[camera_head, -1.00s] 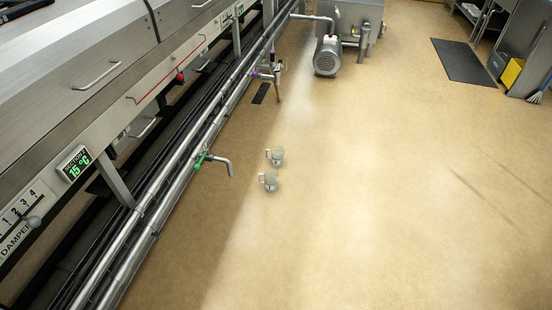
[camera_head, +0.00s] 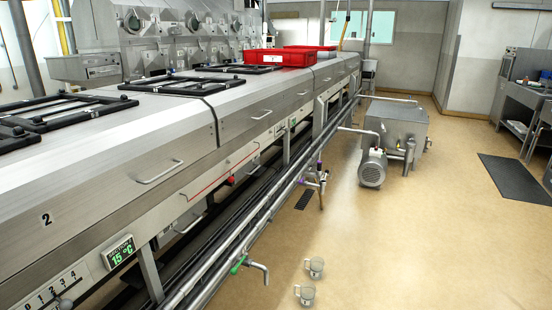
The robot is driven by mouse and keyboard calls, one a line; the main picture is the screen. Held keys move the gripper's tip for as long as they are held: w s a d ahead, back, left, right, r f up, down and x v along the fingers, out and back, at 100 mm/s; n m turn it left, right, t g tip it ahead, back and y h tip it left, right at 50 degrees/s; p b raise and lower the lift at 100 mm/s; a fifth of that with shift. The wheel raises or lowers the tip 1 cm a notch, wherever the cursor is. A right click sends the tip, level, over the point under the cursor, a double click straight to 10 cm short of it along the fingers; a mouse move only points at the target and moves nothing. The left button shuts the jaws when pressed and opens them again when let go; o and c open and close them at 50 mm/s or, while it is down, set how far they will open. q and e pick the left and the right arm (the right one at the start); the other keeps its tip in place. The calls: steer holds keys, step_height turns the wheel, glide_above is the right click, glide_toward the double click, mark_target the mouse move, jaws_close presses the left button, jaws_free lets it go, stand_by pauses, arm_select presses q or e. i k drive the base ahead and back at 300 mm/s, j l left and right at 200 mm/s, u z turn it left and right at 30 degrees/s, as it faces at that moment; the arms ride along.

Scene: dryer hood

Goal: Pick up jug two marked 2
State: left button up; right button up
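Two small clear jugs with handles stand on the floor just right of the machine's pipes. The farther jug (camera_head: 314,267) is upright, and the nearer jug (camera_head: 305,294) is close in front of it, near the bottom edge of the picture. Both handles point left. They are too small for me to read any number, so I cannot tell which is marked 2. Neither of my grippers is in view.
A long steel machine (camera_head: 160,150) fills the left, with pipes and a green-handled tap (camera_head: 240,264) along its side. A motor (camera_head: 372,168) and steel tank (camera_head: 398,128) stand beyond. Red crates (camera_head: 290,57) sit on the machine. The floor (camera_head: 450,235) at right is open.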

mark_target(316, 264)
steer(key=i+l+u, duration=0.2)
steer(key=u, duration=0.15)
steer(key=i+l+u, duration=0.15)
steer(key=l+u, duration=0.15)
steer(key=i+l+u, duration=0.1)
steer(key=l+u, duration=0.25)
steer(key=i+l+u, duration=0.15)
steer(key=l, duration=0.55)
steer(key=i+l+u, duration=0.15)
steer(key=l, duration=0.6)
steer(key=i+l+u, duration=0.1)
steer(key=l, duration=0.65)
steer(key=l+u, duration=0.15)
steer(key=l, duration=0.6)
steer(key=i, duration=0.05)
